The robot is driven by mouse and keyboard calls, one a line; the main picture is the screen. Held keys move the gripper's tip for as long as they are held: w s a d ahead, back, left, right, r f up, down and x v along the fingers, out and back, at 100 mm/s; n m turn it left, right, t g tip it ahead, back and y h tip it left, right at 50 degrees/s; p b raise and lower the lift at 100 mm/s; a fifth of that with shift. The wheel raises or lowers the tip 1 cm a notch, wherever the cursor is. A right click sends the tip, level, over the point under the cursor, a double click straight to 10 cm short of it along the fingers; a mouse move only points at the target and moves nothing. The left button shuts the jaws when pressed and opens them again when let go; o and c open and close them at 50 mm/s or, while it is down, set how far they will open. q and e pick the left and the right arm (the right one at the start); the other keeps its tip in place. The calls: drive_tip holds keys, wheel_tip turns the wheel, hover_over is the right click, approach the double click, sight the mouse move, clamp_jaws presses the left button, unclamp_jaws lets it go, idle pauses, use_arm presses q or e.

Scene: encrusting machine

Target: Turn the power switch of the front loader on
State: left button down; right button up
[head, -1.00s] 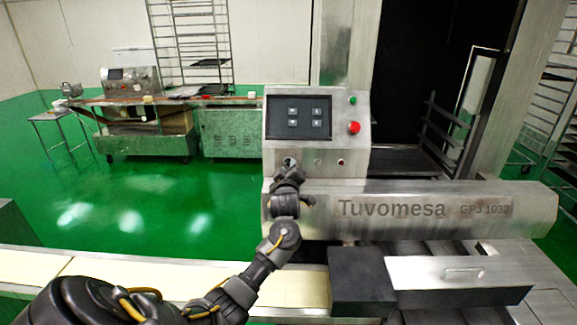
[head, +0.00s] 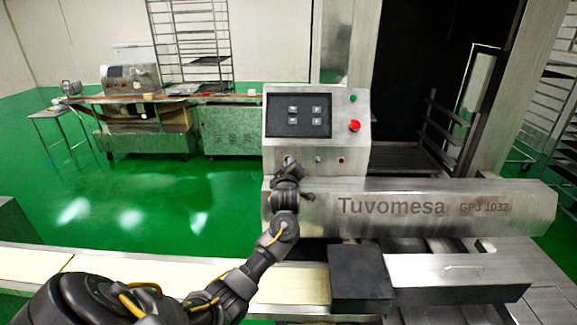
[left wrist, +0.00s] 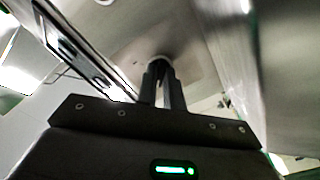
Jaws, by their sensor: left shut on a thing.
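The front loader's control panel (head: 356,103), a grey metal box with a dark screen, stands in the middle of the head view. My left gripper (head: 289,165) is at the panel's lower left, where the power switch sits. My right gripper is not in view.
A red button (head: 355,126) and a green button (head: 352,98) are right of the screen. The long metal housing marked Tuvomesa (head: 420,208) juts out below the panel. A conveyor belt (head: 185,277) runs under my left arm.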

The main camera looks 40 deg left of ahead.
use_arm(q)
drive_tip(key=m+p, duration=0.3)
drive_tip(key=m, duration=0.1)
drive_tip(key=shift+r+p, duration=0.15)
drive_tip(key=shift+p, duration=0.2)
drive_tip(key=m+p, duration=0.4)
drive_tip(key=m, duration=0.2)
drive_tip(key=shift+m, duration=0.4)
drive_tip(key=m+p, duration=0.3)
drive_tip(key=m, duration=0.1)
drive_tip(key=shift+m+p, duration=0.75)
drive_tip(key=shift+m, duration=0.85)
drive_tip(key=c, duration=1.5)
unclamp_jaws()
